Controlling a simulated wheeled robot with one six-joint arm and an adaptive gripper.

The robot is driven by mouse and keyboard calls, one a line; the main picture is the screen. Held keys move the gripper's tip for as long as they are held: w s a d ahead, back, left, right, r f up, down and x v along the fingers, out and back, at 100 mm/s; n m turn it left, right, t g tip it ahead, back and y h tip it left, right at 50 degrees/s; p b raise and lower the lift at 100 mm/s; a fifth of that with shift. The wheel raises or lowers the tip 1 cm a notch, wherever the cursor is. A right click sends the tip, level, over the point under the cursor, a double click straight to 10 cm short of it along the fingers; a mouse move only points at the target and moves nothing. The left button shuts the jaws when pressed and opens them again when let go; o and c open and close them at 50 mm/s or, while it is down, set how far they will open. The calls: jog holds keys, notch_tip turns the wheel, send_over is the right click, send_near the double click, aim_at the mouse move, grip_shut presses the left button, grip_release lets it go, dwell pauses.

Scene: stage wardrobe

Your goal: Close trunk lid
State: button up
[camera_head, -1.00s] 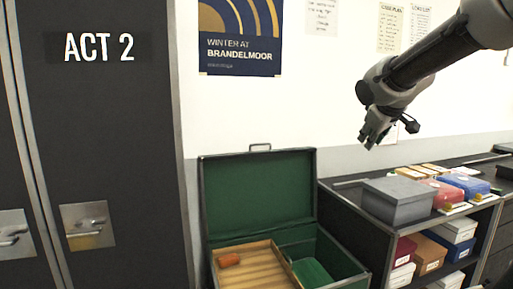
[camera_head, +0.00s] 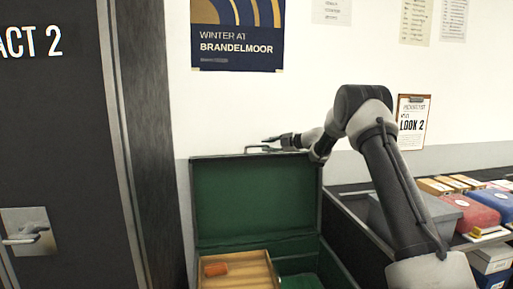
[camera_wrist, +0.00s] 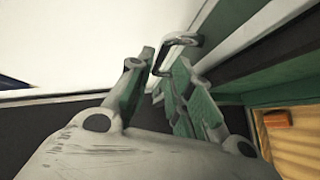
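The open trunk shows its green-lined lid (camera_head: 255,200) standing upright. A metal handle (camera_head: 250,149) sits on the lid's top edge. My gripper (camera_head: 272,142) reaches in from the right at the handle. In the wrist view my gripper's two fingers (camera_wrist: 163,62) are apart, with the handle (camera_wrist: 180,40) at their tips and part of its bar seen in the gap between them. I cannot tell whether they touch it.
A dark shelf unit right of the trunk carries a grey box (camera_head: 440,212), a red box (camera_head: 470,211) and other boxes. A dark ACT 2 locker (camera_head: 50,130) stands at the left. The white wall with a poster (camera_head: 238,35) is behind the lid.

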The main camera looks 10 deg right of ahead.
aim_at(259, 146)
jog(key=x, duration=0.6)
jog(key=shift+w+a+f, duration=0.1)
jog(key=shift+w+a, duration=0.1)
jog(key=shift+w, duration=0.1)
grip_shut()
